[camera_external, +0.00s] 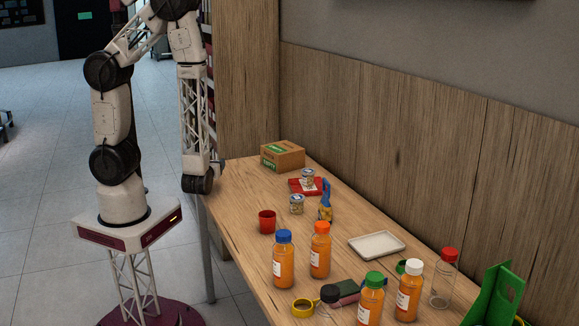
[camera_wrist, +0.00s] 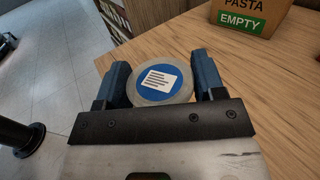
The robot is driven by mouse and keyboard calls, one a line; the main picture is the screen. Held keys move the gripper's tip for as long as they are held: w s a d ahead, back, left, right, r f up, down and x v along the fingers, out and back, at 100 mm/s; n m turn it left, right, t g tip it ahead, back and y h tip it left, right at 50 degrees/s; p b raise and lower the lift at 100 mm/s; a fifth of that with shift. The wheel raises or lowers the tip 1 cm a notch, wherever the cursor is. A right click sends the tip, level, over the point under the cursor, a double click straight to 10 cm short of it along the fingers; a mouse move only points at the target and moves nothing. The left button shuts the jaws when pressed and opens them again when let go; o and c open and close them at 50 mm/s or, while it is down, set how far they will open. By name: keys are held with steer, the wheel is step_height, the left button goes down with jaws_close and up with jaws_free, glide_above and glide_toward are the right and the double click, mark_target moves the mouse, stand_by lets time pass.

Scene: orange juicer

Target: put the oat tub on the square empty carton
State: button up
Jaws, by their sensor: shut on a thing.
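My gripper (camera_wrist: 160,85) is shut on a round tub with a blue top and a white label (camera_wrist: 157,95), which I take to be the oat tub. Its lettering is too small to read, and I see it from above. In the external view my gripper (camera_external: 218,165) is at the far left edge of the table, and the tub is not clearly seen there. The carton (camera_external: 283,155) is a brown box with green labels at the far end of the table, right of my gripper. In the wrist view the carton (camera_wrist: 238,18) reads "PASTA" and "EMPTY" at top right.
A can stands on a red item (camera_external: 296,187), with another can (camera_external: 297,204), a blue bottle (camera_external: 325,208) and a red cup (camera_external: 267,222) nearer. Several juice bottles (camera_external: 320,255) and a white tray (camera_external: 377,244) are at the near end. A wooden wall (camera_external: 400,130) runs behind.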

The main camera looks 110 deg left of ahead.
steer(key=shift+w+a+r, duration=0.15)
steer(key=shift+w+a, duration=0.2)
steer(key=shift+a, duration=0.1)
steer(key=w+a+r+n+g, duration=0.1)
steer(key=a+r, duration=0.3)
steer(key=a, duration=0.5)
steer(key=w+a+r+n+g+h, duration=0.1)
steer(key=w+a+r+n+g, duration=0.1)
steer(key=a, duration=0.7)
step_height(320, 180, up, 3)
steer(key=shift+w+f+g+h, duration=0.1)
steer(key=shift+w+g+h, duration=0.2)
steer(key=shift+w+g, duration=0.65)
steer(key=shift+w+t, duration=0.25)
glide_above(282, 147)
steer(key=shift+a+f, duration=0.25)
steer(key=shift+f, duration=0.55)
steer(key=shift+f, duration=1.75)
steer(key=shift+f, duration=0.1)
